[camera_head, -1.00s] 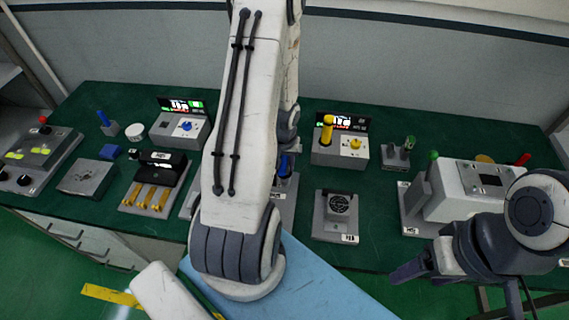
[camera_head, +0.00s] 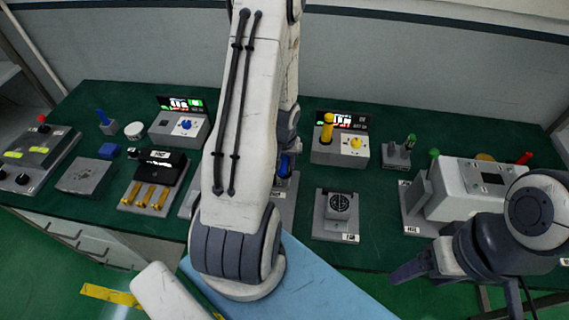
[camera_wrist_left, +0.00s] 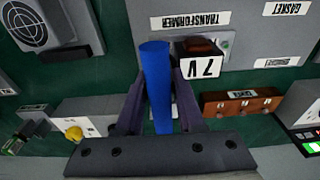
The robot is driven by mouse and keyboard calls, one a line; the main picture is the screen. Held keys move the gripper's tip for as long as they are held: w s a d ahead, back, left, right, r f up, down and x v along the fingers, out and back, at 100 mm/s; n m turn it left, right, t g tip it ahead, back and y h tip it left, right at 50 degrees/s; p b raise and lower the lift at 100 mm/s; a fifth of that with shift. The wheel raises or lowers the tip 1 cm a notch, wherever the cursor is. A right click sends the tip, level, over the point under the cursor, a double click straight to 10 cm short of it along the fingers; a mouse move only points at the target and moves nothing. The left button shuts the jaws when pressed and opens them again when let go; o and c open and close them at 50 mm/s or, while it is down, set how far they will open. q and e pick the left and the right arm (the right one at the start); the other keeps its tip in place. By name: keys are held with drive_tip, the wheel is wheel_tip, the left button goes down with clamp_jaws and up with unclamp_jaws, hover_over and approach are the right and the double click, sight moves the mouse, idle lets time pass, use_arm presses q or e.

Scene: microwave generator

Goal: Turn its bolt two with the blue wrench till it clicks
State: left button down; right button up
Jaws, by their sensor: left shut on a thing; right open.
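In the left wrist view, a blue cylindrical handle, which I take for the blue wrench (camera_wrist_left: 156,85), stands between the fingers of my left gripper (camera_wrist_left: 160,100), which is shut on it. Its far end reaches the grey unit labelled TRANSFORMER (camera_wrist_left: 185,18); I cannot tell whether it sits on a bolt. Beside it are a red-brown block and a plate reading "7 V" (camera_wrist_left: 203,66). In the head view my left arm hides most of this unit, and only a bit of blue (camera_head: 285,164) shows. My right gripper (camera_head: 418,268) is open and empty at the front right. Bolt two cannot be made out.
A fan unit (camera_head: 339,215) stands right of my left arm. Behind it is a unit with a yellow handle (camera_head: 327,131) and a display. A white machine (camera_head: 475,188) is at the right. Several units fill the left. Green table (camera_head: 385,220) is bare between fan unit and machine.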

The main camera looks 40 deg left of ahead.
use_arm(q)
drive_tip(key=shift+f, duration=0.15)
drive_tip(key=shift+m+p, duration=0.3)
drive_tip(key=shift+p, duration=0.2)
drive_tip(key=shift+m+p, duration=1.5)
drive_tip(key=shift+p, duration=0.35)
drive_tip(key=shift+m+h+p, duration=0.3)
drive_tip(key=shift+m+p, duration=0.05)
drive_tip(key=shift+m, duration=0.15)
